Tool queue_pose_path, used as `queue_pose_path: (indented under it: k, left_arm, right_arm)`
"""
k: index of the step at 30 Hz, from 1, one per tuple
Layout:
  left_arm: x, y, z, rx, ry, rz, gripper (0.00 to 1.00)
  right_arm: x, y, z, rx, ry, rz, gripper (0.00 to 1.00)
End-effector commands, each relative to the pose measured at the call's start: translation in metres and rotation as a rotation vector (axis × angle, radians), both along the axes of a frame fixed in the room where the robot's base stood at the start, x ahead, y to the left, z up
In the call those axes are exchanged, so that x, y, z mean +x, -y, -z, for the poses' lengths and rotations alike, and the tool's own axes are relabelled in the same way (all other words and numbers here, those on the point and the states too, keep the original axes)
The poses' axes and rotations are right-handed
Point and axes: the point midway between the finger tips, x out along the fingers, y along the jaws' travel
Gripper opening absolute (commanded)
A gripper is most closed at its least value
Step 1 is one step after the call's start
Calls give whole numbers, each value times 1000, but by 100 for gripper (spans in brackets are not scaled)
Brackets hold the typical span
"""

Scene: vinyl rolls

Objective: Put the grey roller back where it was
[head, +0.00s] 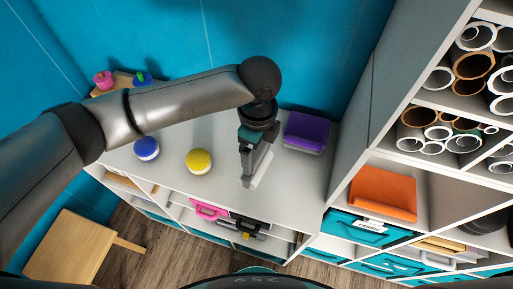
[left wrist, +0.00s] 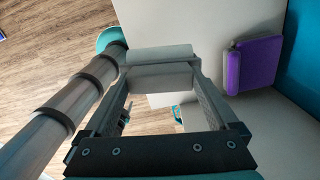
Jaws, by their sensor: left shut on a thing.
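My left gripper (head: 255,166) reaches over the pale grey top of the low shelf unit. It is shut on a light grey roller (head: 261,168), which shows as a short pale bar at the fingertips. In the left wrist view the roller (left wrist: 160,54) lies crosswise between the two fingers of the left gripper (left wrist: 160,75). I cannot tell whether the roller touches the shelf top. My right gripper is not in view.
A purple block-like item (head: 306,132) lies right of the gripper. A tall rack (head: 383,140) with several rolls stands right. A wooden stool (head: 70,248) is at lower left.

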Motion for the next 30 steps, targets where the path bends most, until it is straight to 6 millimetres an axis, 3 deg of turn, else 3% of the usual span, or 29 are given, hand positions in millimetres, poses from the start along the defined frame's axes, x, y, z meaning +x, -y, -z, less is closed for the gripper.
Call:
queue_pose_path:
  k: [18,30]
  left_arm:
    - [0,0,58,0,-1,0,0]
    - [0,0,65,0,0,1,0]
  right_arm:
    - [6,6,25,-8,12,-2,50]
    - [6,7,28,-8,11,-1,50]
